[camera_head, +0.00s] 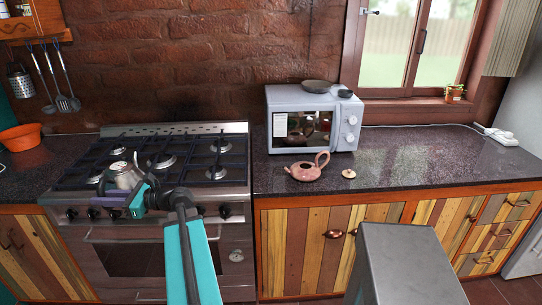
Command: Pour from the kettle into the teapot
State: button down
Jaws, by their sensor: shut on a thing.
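The silver kettle (124,178) is at the front left of the gas stove, over the burner grates. My gripper (126,199) is at the kettle's near side, shut on it; the exact grip is small and partly hidden by the gripper itself. I cannot tell whether the kettle rests on the grate or is just above it. The pinkish-brown teapot (304,172) stands upright on the dark counter to the right of the stove, with its handle to the right and spout to the left. Its round lid (348,173) appears to lie on the counter beside it.
The stove (150,260) has several burners and front knobs. A grey microwave (345,107) stands behind the teapot, with dark pans on top. An orange bowl (20,136) is at far left. The counter (430,160) right of the lid is clear.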

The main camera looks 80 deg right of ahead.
aim_at(303, 171)
jog(key=z, duration=0.1)
jog(key=i, duration=1.2)
jog(key=z, duration=1.15)
